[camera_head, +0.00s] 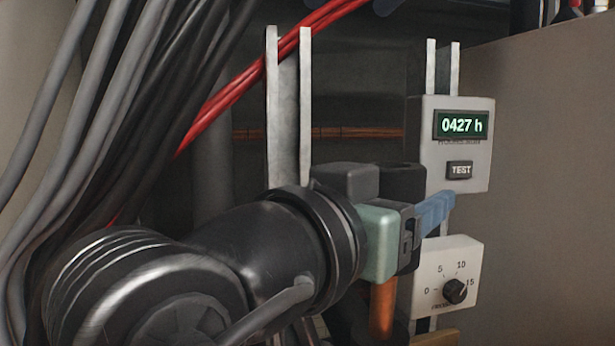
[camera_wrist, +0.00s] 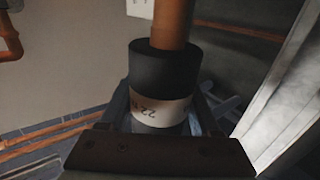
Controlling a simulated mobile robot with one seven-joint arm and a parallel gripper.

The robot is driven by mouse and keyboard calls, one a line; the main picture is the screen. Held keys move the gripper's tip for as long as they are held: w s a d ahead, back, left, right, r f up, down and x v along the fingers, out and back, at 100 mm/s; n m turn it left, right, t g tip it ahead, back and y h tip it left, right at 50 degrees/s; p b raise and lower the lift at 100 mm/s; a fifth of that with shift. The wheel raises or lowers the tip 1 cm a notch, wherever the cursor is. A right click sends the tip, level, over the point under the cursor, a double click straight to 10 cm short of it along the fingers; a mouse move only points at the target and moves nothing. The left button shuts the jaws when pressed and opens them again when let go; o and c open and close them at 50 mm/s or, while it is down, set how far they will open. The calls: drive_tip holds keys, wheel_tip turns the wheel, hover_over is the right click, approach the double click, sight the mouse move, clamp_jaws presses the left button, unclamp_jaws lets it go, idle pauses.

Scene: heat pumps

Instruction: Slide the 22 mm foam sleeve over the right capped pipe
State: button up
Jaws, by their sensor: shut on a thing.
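The foam sleeve (camera_wrist: 165,75) is black with a white label reading 22, and stands between my gripper's fingers (camera_wrist: 162,118) in the wrist view. My gripper is shut on it. In the head view the sleeve (camera_head: 403,178) shows as a dark upright cylinder, partly covered by my gripper (camera_head: 410,225). A copper pipe (camera_wrist: 174,22) runs to the sleeve's far end in the wrist view and looks in line with it. In the head view this pipe (camera_head: 382,308) is below the sleeve. No cap shows on it; how far the pipe sits inside the sleeve is hidden.
A grey box with a 0427 h display (camera_head: 462,127) and a dial box (camera_head: 447,278) stand close to the right of my gripper. Metal rails (camera_head: 288,120) rise behind. Grey cables (camera_head: 95,130) and red cables (camera_head: 235,95) hang at the left.

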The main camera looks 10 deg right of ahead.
sight(419, 157)
drive_tip(key=shift+s+a+f+b, duration=0.1)
drive_tip(key=shift+a+f+b, duration=0.05)
drive_tip(key=shift+f+b, duration=2.3)
drive_tip(key=shift+f, duration=0.75)
drive_tip(key=o, duration=0.8)
drive_tip(key=shift+o, duration=0.2)
drive_tip(key=shift+r+b, duration=1.5)
drive_tip(key=shift+r, duration=3.5)
